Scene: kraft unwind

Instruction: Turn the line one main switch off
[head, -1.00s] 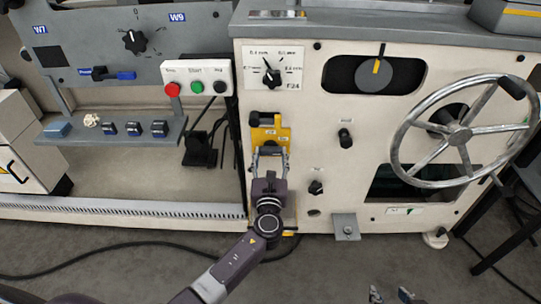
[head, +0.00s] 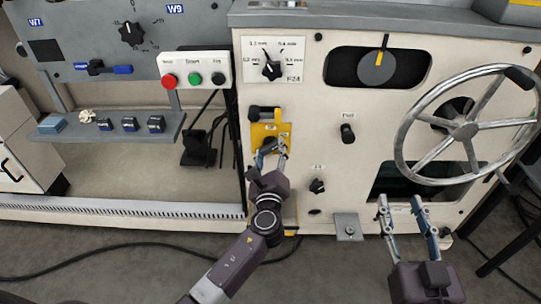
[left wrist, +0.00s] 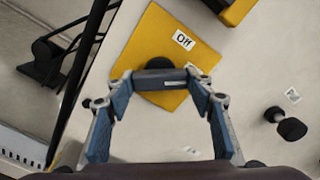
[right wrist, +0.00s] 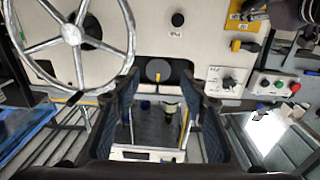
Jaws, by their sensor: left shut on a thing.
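The main switch sits on a yellow plate (head: 284,129) on the cream machine front. In the left wrist view the plate (left wrist: 150,45) carries an "Off" label (left wrist: 183,39). A black switch handle (left wrist: 160,78) lies between the fingertips, turned at an angle to the plate's edges. My left gripper (head: 270,153) is shut on this handle; its fingers hide part of the switch in the head view. My right gripper (head: 401,203) is open and empty in front of the machine's lower right; its spread fingers also show in the right wrist view (right wrist: 160,88).
A large handwheel (head: 466,131) stands out at the right. Another black handle (head: 264,112) is at the top of the yellow area. Small knobs (head: 347,133) sit to the right of the switch. A push-button box (head: 195,79) is at upper left.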

